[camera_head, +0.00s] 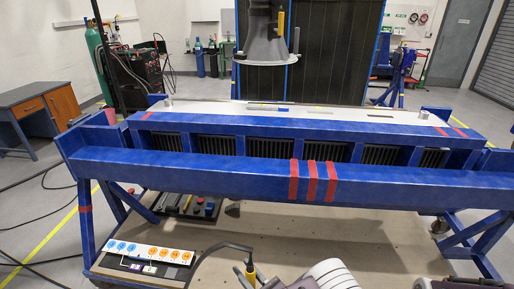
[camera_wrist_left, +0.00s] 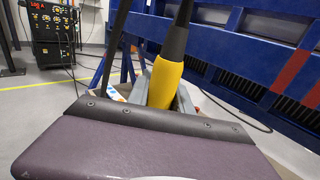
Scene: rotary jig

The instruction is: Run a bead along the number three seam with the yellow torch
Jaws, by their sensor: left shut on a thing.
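The yellow torch (camera_head: 250,274) shows at the bottom of the head view, its dark neck and cable bending up and left from it. In the left wrist view the torch (camera_wrist_left: 163,82) stands tilted, with a black upper part. My left gripper (camera_wrist_left: 160,92) is shut around its yellow body. The blue jig (camera_head: 220,172) lies across the head view. Three red stripes (camera_head: 312,182) mark the middle of its front beam. I cannot make out the seam itself or the torch tip. My right gripper is not in view.
A board with blue and orange discs (camera_head: 150,250) lies on the jig's lower shelf, near a tray of tools (camera_head: 188,205). A grey hood (camera_head: 264,45) hangs above the jig. A wooden desk (camera_head: 40,112) and a green cylinder (camera_head: 98,60) stand at left.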

